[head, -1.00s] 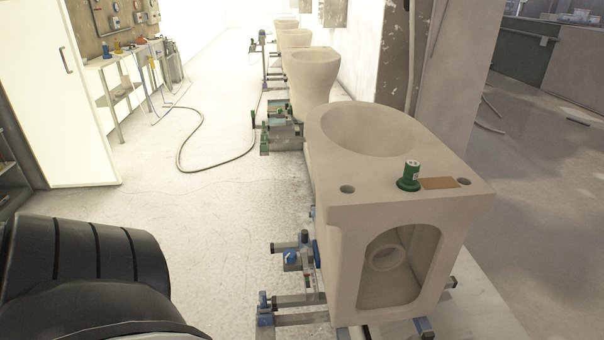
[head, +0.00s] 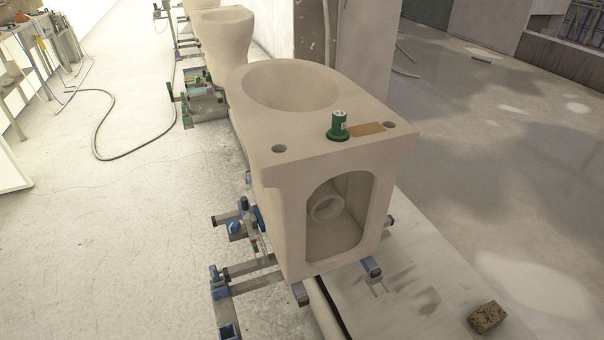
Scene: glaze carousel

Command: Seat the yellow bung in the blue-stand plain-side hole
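The nearest beige toilet bowl casting (head: 290,165) sits on a stand with blue clamp parts (head: 235,227). Its flat top has a small open hole at the left (head: 279,149) and another at the right (head: 389,124). A green bung (head: 339,127) stands upright between them, beside a tan rectangular patch (head: 366,128) next to the right hole. I see no yellow bung in the head view. Neither gripper is in view.
A sponge-like brown block (head: 487,317) lies at the lower right on the pale surface. More castings (head: 222,42) stand behind, with a green-fitted stand (head: 200,103). A hose (head: 98,130) lies on the floor at left. A bench (head: 30,45) stands at upper left.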

